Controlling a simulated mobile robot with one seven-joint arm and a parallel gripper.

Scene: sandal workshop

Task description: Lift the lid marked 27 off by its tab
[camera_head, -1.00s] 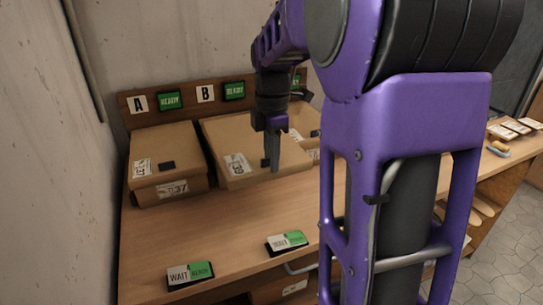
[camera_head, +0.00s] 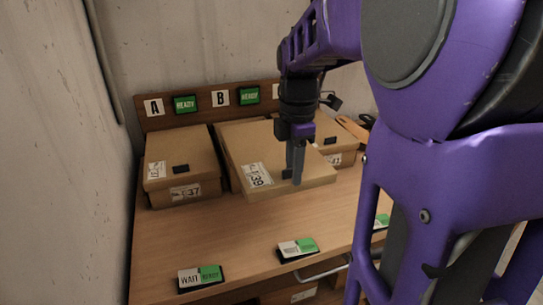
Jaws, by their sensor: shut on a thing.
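A cardboard lid (camera_head: 225,148) with a dark tab (camera_head: 287,174) lies at the middle box place, under sign B. Its label (camera_head: 257,175) reads like 39; I can read no 27 on any lid. My gripper (camera_head: 297,181) points down at this lid, shut on the tab. The fingers partly hide the tab. The lid's front edge hides the box front below it, so I cannot tell how far it stands clear of the box.
A lidded box (camera_head: 186,191) marked 37 stands at left under sign A (camera_head: 154,107). Another box (camera_head: 337,145) stands close at right, partly behind my gripper. Wait/ready plates (camera_head: 200,277) lie along the front. The bench (camera_head: 235,240) is bare between boxes and plates.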

